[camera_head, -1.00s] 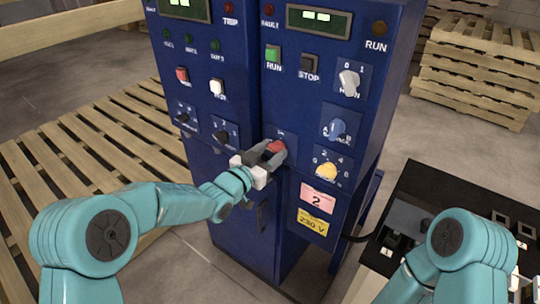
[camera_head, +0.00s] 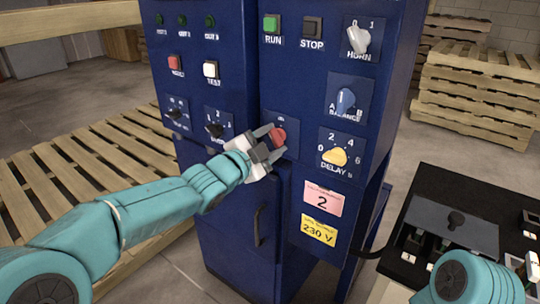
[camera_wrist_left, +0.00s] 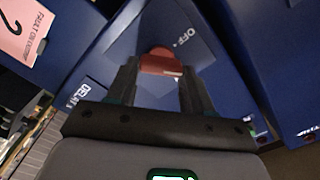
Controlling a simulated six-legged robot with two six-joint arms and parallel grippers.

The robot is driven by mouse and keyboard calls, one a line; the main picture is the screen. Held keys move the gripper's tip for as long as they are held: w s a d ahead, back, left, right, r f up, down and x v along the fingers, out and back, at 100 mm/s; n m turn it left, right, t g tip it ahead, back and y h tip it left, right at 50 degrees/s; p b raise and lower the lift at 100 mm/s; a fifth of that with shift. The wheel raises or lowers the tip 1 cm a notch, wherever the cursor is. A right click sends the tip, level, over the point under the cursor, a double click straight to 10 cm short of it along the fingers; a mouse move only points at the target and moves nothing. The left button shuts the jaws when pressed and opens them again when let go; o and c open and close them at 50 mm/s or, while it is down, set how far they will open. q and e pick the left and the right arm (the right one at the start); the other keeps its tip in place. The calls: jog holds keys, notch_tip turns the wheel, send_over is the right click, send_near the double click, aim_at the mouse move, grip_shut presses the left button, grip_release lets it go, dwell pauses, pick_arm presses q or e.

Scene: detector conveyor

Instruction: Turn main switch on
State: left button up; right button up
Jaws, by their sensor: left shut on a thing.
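The main switch is a red knob (camera_head: 278,136) on a blue plate low on the right-hand cabinet's front. It also shows in the left wrist view (camera_wrist_left: 160,62), with "OFF" printed to its upper right. My left gripper (camera_head: 268,146) is at the knob, with one finger on each side, shut on it. The gripper also shows in the left wrist view (camera_wrist_left: 160,85). The fingers hide part of the plate and its marks. My right arm shows at the bottom right, but its gripper is not visible.
The blue cabinet (camera_head: 232,252) has a yellow delay knob (camera_head: 335,156), a blue balance knob (camera_head: 345,101) and a white horn knob (camera_head: 358,38) nearby. A black control box (camera_head: 420,178) stands at the right. Pallets (camera_head: 90,165) lie at the left.

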pick_arm(q)
jog(key=m+b, duration=0.2)
jog(key=m, duration=0.1)
jog(key=shift+f+m+b, duration=0.25)
jog(key=shift+m+b, duration=0.05)
jog(key=shift+b, duration=0.05)
jog(key=shift+d+m+b, duration=0.1)
jog(key=shift+m+b, duration=0.85)
jog(key=shift+m, duration=0.85)
jog(key=o, duration=1)
jog(key=shift+s+r, duration=0.1)
jog(key=shift+o, duration=0.2)
jog(key=b+v, duration=0.1)
jog(key=v, duration=1.5)
